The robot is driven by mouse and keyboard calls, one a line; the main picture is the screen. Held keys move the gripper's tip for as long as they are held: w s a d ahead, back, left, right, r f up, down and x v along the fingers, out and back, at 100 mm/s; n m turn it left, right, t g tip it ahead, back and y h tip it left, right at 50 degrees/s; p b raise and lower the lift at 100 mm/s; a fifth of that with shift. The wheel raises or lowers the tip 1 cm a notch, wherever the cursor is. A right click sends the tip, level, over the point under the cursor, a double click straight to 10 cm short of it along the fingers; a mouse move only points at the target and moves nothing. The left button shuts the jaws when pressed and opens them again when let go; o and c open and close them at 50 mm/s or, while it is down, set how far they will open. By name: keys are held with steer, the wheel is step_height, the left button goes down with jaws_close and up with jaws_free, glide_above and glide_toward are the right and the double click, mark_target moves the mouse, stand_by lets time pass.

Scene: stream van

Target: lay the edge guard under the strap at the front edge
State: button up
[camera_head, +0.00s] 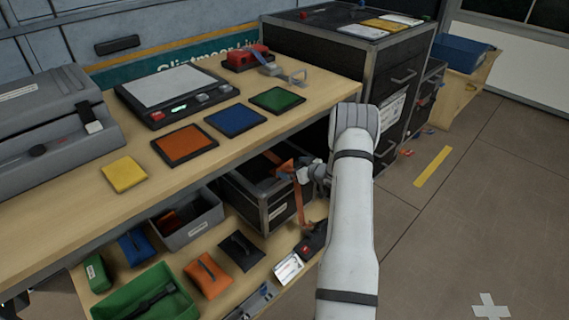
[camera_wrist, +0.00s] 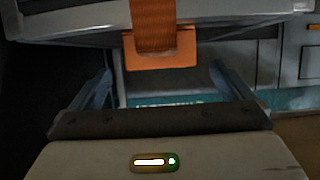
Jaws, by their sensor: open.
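In the wrist view an orange strap (camera_wrist: 152,24) comes down over the edge of the dark case (camera_wrist: 230,28). The orange edge guard (camera_wrist: 187,50) sits at that edge, with the strap lying across its middle and its sides showing beyond the strap. My gripper (camera_wrist: 160,82) is open, its two fingers apart on either side below the guard, with nothing between them. In the head view the case (camera_head: 240,200) stands on the lower shelf with the strap (camera_head: 299,205) hanging at its right end. My gripper (camera_head: 303,174) is beside it, partly hidden by my arm.
The workbench (camera_head: 70,205) overhangs the case. A grey bin (camera_head: 190,232), green tray (camera_head: 150,310) and orange pouch (camera_head: 208,275) stand on the lower shelf (camera_head: 200,305). A dark drawer cabinet (camera_head: 330,55) stands behind. The floor (camera_head: 460,220) to the right is mostly clear.

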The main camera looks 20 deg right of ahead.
steer(key=p+v, duration=0.1)
steer(key=v, duration=0.3)
steer(key=shift+s+r, duration=0.15)
steer(key=shift+s, duration=0.2)
